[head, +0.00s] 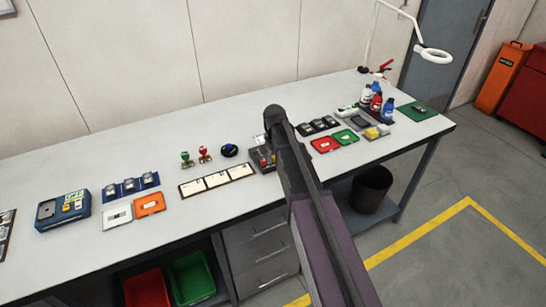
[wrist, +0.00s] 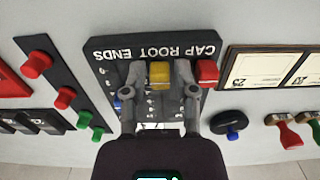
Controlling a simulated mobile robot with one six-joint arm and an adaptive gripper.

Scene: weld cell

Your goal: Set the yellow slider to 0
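A dark slider panel (wrist: 108,62) lettered "CAP ROOT ENDS", upside down in the wrist view, lies under my gripper (wrist: 160,75). Its yellow slider knob (wrist: 160,74) sits near the lettered edge, between my two fingertips. The fingers are apart, with a narrow gap seeming to show on each side of the knob. A red knob (wrist: 207,72) is just right of the right finger. A blue knob (wrist: 118,102) is partly hidden by the left finger. The scale marks are mostly covered and unreadable. In the head view my arm hides most of the panel (head: 254,160).
Bottles (head: 376,102) stand farther right on the bench (head: 90,160).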

